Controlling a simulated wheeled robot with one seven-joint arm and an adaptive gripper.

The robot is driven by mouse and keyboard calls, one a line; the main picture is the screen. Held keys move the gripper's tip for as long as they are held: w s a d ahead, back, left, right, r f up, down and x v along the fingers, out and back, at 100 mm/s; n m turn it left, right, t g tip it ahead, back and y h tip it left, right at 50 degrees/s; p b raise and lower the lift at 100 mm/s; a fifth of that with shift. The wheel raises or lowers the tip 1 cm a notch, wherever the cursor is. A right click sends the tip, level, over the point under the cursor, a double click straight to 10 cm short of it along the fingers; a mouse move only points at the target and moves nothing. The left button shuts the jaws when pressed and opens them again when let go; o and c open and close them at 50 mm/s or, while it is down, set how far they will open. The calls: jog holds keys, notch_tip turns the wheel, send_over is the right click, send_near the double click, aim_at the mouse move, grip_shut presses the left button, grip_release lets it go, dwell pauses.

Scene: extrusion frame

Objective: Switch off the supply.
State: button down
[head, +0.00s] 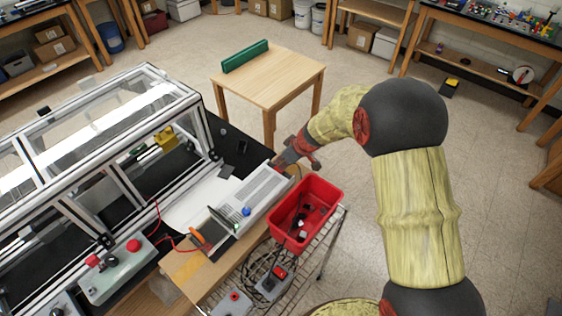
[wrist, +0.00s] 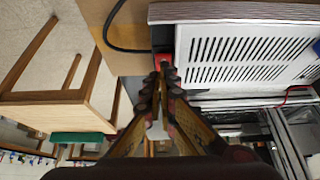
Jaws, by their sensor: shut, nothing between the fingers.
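The supply (head: 262,190) is a light grey box with a slotted top, on the wooden bench beside the framed enclosure. Its front panel, with a blue knob (head: 246,211), faces the lower left. In the wrist view the supply's slotted casing (wrist: 250,58) fills the upper right. A small red part (wrist: 163,59) shows at the casing's left edge; I cannot tell its switch position. My gripper (wrist: 164,72) is shut and empty, its fingertips at or very near this red part; contact is unclear. In the head view my gripper (head: 279,164) is at the supply's far end.
A red bin (head: 331,190) with small parts stands close right of the supply. The extrusion enclosure (head: 187,101) is on the left. A control box with red buttons (head: 134,245) is in front. A black cable (wrist: 112,28) runs near the fingertips. A wooden table (head: 290,75) stands behind.

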jog(key=shift+f+b, duration=0.15)
jog(key=shift+b, duration=0.2)
jog(key=shift+f+b, duration=0.25)
jog(key=shift+b, duration=0.9)
jog(key=shift+d+f+b, duration=0.1)
jog(key=shift+b, duration=1.05)
jog(key=b, duration=0.3)
jog(key=shift+d+f+t+y, duration=0.1)
jog(key=shift+t+y, duration=0.2)
jog(key=shift+s+r, duration=0.1)
jog(key=shift+r, duration=0.15)
jog(key=shift+w+a+r, duration=0.15)
jog(key=shift+w+a, duration=0.45)
